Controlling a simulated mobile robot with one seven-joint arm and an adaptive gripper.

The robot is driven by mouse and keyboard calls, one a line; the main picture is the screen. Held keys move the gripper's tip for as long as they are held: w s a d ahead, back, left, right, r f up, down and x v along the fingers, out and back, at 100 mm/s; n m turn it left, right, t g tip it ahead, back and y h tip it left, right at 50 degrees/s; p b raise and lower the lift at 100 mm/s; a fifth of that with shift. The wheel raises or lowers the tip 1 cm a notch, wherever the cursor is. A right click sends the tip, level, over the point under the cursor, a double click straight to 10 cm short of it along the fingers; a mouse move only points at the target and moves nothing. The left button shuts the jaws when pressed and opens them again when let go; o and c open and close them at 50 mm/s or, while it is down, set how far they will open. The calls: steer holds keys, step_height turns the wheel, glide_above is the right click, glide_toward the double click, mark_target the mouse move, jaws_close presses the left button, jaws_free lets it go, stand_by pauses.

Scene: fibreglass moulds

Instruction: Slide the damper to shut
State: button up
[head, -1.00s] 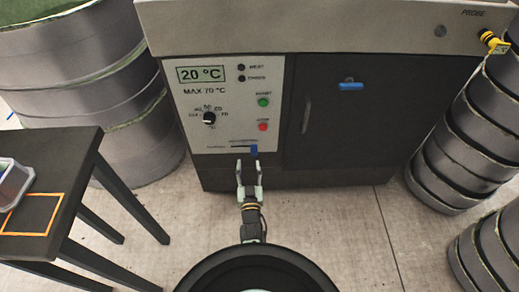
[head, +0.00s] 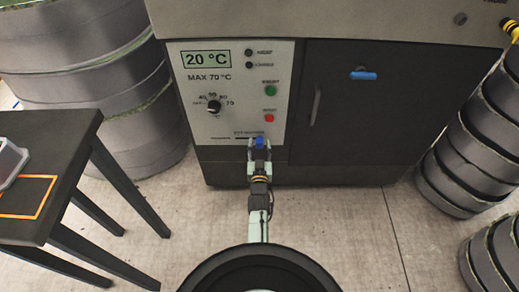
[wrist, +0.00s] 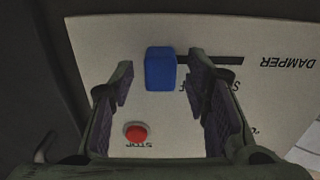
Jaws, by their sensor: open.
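The damper's blue slider knob (head: 260,142) sits low on the white control panel (head: 237,75), at the right end of its slot in the head view. In the wrist view the blue knob (wrist: 161,69) stands at the left end of the dark slot (wrist: 215,60), beside an upside-down DAMPER label. My gripper (head: 259,150) is open, with its fingers pointing at the panel. In the wrist view the knob lies between the fingertips of my gripper (wrist: 160,85), with a gap visible on each side. Whether the fingertips reach past its front face is hard to tell.
The red stop button (wrist: 135,132) is close to one finger. A green button (head: 271,90) and a black dial (head: 214,107) are higher on the panel. A dark door with a handle (head: 316,107) is to the right. A black table (head: 60,150) stands left.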

steer(key=shift+c, duration=0.3)
jaws_close()
stand_by(0.3)
stand_by(0.3)
